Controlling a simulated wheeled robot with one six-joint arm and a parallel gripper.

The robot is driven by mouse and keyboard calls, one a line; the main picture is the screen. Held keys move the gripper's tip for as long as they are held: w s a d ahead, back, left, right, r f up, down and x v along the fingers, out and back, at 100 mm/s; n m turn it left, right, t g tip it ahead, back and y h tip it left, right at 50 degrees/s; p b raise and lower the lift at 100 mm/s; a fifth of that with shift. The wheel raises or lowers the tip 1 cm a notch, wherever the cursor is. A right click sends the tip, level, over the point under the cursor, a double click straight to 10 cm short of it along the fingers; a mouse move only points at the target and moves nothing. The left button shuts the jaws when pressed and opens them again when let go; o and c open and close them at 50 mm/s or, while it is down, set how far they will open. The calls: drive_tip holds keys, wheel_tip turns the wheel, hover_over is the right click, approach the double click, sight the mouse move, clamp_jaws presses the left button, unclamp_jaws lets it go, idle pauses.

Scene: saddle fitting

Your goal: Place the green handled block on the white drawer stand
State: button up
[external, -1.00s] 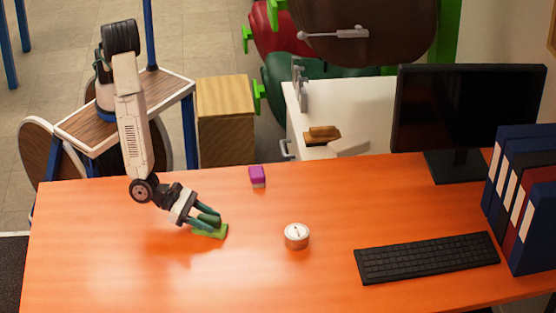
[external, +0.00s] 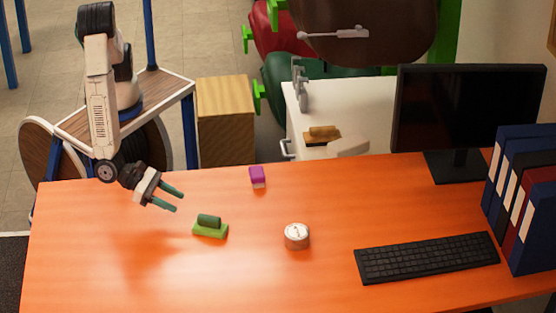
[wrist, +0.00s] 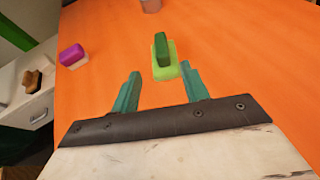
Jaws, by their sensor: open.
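The green handled block (external: 210,228) has a light green base and a darker green handle on top. It sits upright on the orange table, and it also shows in the wrist view (wrist: 164,70) just beyond my fingertips. My gripper (external: 180,200) is open and empty, up and to the left of the block, not touching it. Its teal fingers show apart in the wrist view (wrist: 160,83). The white drawer stand (external: 362,100) is behind the table, with a brown-topped item (external: 322,134) and a grey tap-like object (external: 300,88) on it.
A purple block (external: 257,177) lies near the table's back edge. A small round white clock-like item (external: 297,236) stands right of the green block. A keyboard (external: 427,258), monitor (external: 468,110) and binders (external: 525,200) fill the table's right side. The front left is clear.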

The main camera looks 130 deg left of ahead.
drive_tip(key=s+a+r+n+g+y, duration=0.2)
drive_tip(key=s+a+r+n+g, duration=0.25)
drive_tip(key=a+r+n, duration=0.65)
drive_tip(key=s+a+r+n+g+y, duration=0.35)
drive_tip(key=s+a+r+n, duration=0.35)
drive_tip(key=a, duration=0.6)
drive_tip(key=s+r+n+g+h, duration=0.1)
drive_tip(key=s+r+n+h, duration=0.2)
drive_tip(key=s, duration=0.6)
drive_tip(key=s+r+n+g+h, duration=0.2)
drive_tip(key=s+r+n+h, duration=0.2)
drive_tip(key=s+n+h, duration=0.3)
drive_tip(key=s+n, duration=0.2)
drive_tip(key=shift+s+a+n, duration=0.2)
drive_tip(key=shift+s+n, duration=0.2)
drive_tip(key=shift+o, duration=0.4)
drive_tip(key=shift+s+d+r+n+h, duration=0.2)
drive_tip(key=shift+s+d+n+h, duration=0.1)
drive_tip(key=shift+s+d+h, duration=0.05)
drive_tip(key=shift+w, duration=0.15)
